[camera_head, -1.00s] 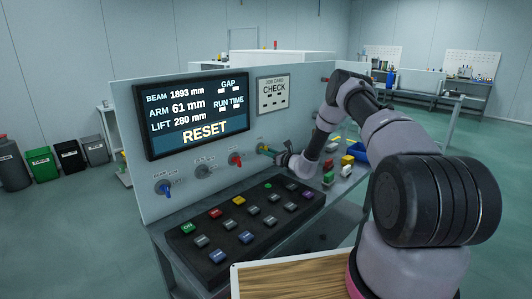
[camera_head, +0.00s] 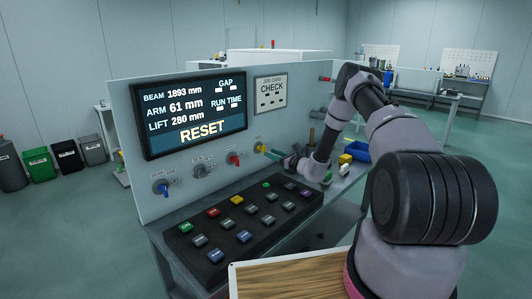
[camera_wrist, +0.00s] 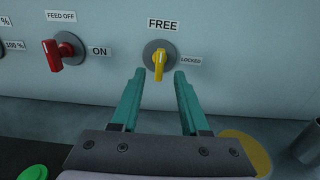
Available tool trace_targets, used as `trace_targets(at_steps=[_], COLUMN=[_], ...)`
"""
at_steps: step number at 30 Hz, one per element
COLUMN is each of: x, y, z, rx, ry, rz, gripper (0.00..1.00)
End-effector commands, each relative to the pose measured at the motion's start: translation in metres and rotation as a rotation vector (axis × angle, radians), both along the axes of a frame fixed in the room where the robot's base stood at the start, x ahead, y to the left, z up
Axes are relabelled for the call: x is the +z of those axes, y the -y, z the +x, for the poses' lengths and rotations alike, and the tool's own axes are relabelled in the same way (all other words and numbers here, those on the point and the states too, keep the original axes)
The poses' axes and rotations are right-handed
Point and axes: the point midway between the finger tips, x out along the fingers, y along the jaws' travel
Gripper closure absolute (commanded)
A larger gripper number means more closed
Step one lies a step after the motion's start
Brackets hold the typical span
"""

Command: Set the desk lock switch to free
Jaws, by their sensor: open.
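The desk lock switch (camera_wrist: 159,62) is a yellow rotary knob on a dark round base on the pale panel. Its handle stands roughly upright, in line with the FREE label (camera_wrist: 162,25) above it. The LOCKED label (camera_wrist: 191,61) is to its right. The knob also shows in the head view (camera_head: 259,148), low on the panel's right part. My gripper (camera_wrist: 159,74) is open, with one teal finger on each side below the knob and a gap to it. In the head view, my gripper (camera_head: 276,154) is just right of the knob, in front of the panel.
A red feed switch (camera_wrist: 53,56) with FEED OFF and ON labels is left of the yellow knob. A black button box (camera_head: 245,223) lies on the desk below the panel. The screen (camera_head: 197,115) reads RESET. Small coloured parts and a blue bin (camera_head: 357,150) are at the right.

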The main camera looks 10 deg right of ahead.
Motion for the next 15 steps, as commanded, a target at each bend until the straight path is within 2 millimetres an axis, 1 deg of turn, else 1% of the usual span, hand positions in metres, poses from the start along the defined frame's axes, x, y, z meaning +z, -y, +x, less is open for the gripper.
trace_targets(at_steps=[1, 6, 10, 15], x=[0.0, 0.0, 0.0, 0.0], y=[0.008, 0.024, 0.03, 0.032], z=[-0.009, -0.032, -0.041, -0.044], rx=[-0.002, -0.002, 0.0, 0.0], ry=[-0.002, -0.001, -0.001, 0.001], rz=[0.001, 0.0, -0.001, -0.001], gripper=[0.55, 0.55, 0.55, 0.55])
